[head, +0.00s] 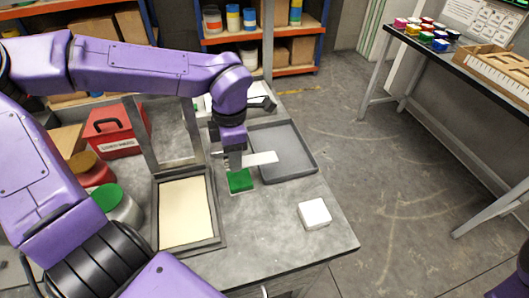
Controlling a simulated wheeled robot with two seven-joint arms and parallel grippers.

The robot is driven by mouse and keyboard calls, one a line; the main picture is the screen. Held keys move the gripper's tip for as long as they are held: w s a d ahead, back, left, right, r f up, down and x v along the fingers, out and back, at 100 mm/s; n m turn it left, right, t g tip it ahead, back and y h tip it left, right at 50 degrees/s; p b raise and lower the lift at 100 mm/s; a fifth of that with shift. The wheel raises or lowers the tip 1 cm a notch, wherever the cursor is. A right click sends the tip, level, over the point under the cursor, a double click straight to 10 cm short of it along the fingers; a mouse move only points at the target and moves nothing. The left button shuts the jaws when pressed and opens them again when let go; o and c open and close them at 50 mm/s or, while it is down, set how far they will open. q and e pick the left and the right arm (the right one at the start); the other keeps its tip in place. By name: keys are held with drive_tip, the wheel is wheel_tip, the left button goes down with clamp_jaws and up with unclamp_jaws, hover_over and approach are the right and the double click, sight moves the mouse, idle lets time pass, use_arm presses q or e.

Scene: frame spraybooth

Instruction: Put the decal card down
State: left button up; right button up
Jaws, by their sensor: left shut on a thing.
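My left gripper (236,166) points down over the workbench, between a framed panel and a grey tray. It is shut on a small green piece with a pale lower edge, which I take to be the decal card (240,181). The card shows just below the fingers, low over the bare bench top; I cannot tell whether it touches the bench. A pale flat bar at the gripper sticks out to the right over the tray's edge. My right gripper is out of view.
The framed cream panel (185,212) lies left of the card, and the empty grey tray (285,150) behind right. A white block (314,214) sits near the bench's right edge. A red box (115,131) and several paint cans stand left. Bench surface (262,232) in front is clear.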

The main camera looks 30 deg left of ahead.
use_arm(q)
drive_tip(key=w+r+t+b, duration=0.1)
drive_tip(key=w+r, duration=0.1)
drive_tip(key=shift+r, duration=0.35)
drive_tip(key=w+f, duration=0.3)
drive_tip(key=w, duration=0.3)
hover_over(266, 147)
drive_tip(key=s+d, duration=0.1)
drive_tip(key=s, duration=0.1)
drive_tip(key=shift+g, duration=0.3)
wheel_tip(266, 147, down, 4)
drive_tip(key=shift+s+d+f, duration=0.1)
drive_tip(key=shift+s+f, duration=0.15)
drive_tip(key=shift+s+d+f, duration=0.1)
drive_tip(key=shift+s+f, duration=0.25)
drive_tip(key=shift+f, duration=0.5)
drive_tip(key=shift+w+f, duration=0.3)
drive_tip(key=shift+f, duration=0.3)
drive_tip(key=shift+w+f, duration=0.3)
drive_tip(key=shift+f, duration=0.25)
drive_tip(key=shift+w+f, duration=0.1)
drive_tip(key=shift+w, duration=0.05)
drive_tip(key=shift+s, duration=0.35)
drive_tip(key=o, duration=1.1)
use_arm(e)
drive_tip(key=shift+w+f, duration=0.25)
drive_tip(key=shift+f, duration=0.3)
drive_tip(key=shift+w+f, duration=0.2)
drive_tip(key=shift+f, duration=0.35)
